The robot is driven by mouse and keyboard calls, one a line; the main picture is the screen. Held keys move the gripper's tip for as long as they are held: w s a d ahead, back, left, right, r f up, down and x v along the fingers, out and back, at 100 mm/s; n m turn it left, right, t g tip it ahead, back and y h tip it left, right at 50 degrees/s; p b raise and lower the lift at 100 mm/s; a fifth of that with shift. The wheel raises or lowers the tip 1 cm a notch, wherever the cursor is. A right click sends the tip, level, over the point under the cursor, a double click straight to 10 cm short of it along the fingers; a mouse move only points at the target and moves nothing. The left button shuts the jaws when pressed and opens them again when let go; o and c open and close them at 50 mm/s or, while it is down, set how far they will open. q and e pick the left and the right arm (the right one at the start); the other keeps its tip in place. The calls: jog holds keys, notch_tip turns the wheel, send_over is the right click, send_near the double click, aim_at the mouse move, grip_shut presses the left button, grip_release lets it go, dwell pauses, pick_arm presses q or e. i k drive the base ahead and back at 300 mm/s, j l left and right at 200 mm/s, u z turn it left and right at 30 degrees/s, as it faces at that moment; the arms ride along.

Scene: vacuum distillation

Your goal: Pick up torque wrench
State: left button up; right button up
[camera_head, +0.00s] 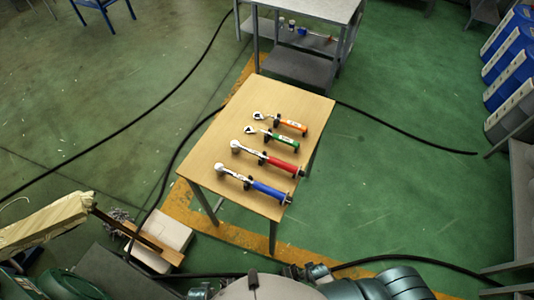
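Several wrenches lie in a row on a small wooden table (222,138), on dark supports. Nearest is a blue-handled wrench (268,190) with a round silver head at its left end. Behind it is a red-handled wrench (281,164) with a similar round head. Further back are a green-handled wrench (283,141) and an orange-handled wrench (291,125), both with open, jaw-like heads. The blue and red ones look like torque wrenches; I cannot tell which one is meant. Parts of my own body show at the bottom edge. Neither gripper can be made out, and nothing touches the wrenches.
A grey metal table (306,12) with small items on its lower shelf stands behind. Black cables (408,129) cross the green floor. Blue-and-grey containers (507,68) line the right.

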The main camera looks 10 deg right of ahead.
aim_at(236, 148)
jog(key=l+u, duration=0.4)
jog(key=i+l+u, duration=0.1)
jog(key=u, duration=0.25)
jog(key=l, duration=0.1)
